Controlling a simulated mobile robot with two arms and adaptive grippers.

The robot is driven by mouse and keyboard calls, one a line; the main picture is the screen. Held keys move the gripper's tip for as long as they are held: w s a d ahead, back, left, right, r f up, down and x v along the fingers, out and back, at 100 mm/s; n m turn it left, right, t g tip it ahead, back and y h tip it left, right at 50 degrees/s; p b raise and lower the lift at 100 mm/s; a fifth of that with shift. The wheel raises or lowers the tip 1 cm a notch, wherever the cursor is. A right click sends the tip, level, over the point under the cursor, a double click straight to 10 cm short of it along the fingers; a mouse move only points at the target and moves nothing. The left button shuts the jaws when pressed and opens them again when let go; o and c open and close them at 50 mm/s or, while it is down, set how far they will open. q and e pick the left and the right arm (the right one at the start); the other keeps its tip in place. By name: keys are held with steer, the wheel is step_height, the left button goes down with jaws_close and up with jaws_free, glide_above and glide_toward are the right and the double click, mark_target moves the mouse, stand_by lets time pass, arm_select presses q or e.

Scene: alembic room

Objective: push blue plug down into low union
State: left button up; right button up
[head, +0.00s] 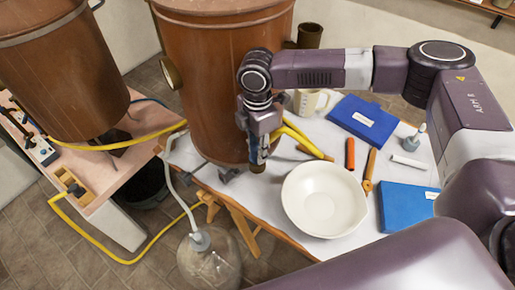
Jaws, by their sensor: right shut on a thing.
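My right gripper (259,158) points down in front of the lower part of the middle copper vessel (205,100). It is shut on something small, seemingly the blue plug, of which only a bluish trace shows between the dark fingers. A small dark fitting (228,175) sits low at the vessel's foot, left of the gripper. I cannot tell whether this is the low union, or whether the plug touches a union. My left gripper is not in view.
A white bowl (322,200) stands right of the gripper on the table. Blue boxes (363,120), (405,206), a beaker (309,102) and hand tools lie around it. Yellow hoses (110,148) run left. A glass carboy (209,262) stands in front. A second copper vessel (60,80) stands left.

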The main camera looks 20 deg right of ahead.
steer(key=shift+f, duration=0.2)
steer(key=o, duration=1.2)
steer(key=shift+o, duration=0.2)
steer(key=shift+r+p, duration=3.55)
steer(key=shift+p, duration=0.75)
steer(key=shift+f, duration=0.1)
